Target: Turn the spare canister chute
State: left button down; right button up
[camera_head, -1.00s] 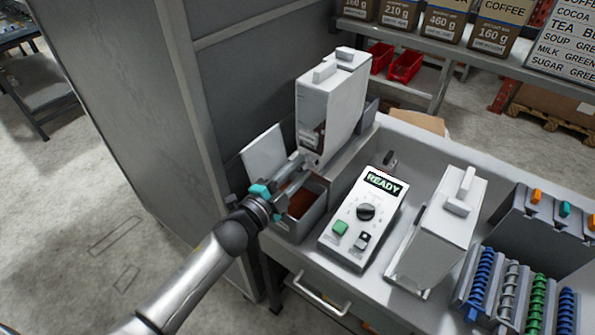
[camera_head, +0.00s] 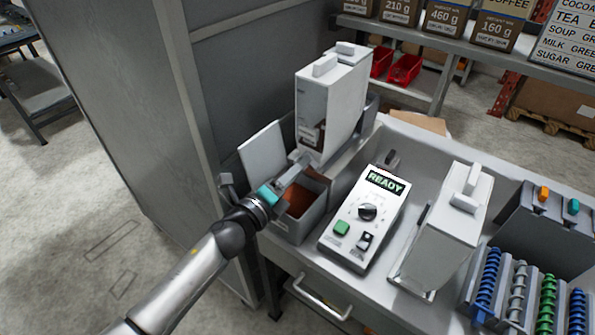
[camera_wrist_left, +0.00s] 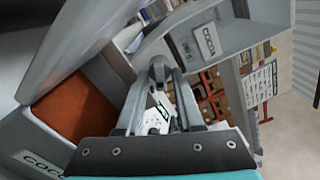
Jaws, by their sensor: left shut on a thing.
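A tall pale canister (camera_head: 328,100) stands upright at the back left of the counter, with a grey handle block on top. The wrist view shows it close up with a COCOA label (camera_wrist_left: 205,40). My left gripper (camera_head: 297,168) is at the low front of this canister, shut on its small grey chute (camera_wrist_left: 160,75). The fingers hide most of the chute, so which way its mouth points is hard to tell. A grey bin (camera_head: 298,222) with brown powder stands just below the gripper, and its COCOA label also shows in the wrist view (camera_wrist_left: 42,163).
A white control box (camera_head: 362,222) reading READY, with a knob and a green button, stands right of the bin. Another white canister (camera_head: 440,235) stands farther right, beside coloured spirals (camera_head: 517,295). A tall grey cabinet (camera_head: 130,120) closes off the left.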

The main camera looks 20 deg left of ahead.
pick_arm(q)
jog(key=shift+m, duration=0.6)
jog(key=c, duration=0.9)
grip_release()
jog(key=b+v, duration=0.2)
jog(key=v, duration=1.3)
jog(key=shift+s+b, duration=0.15)
jog(key=shift+b, duration=0.15)
jog(key=shift+a, duration=0.1)
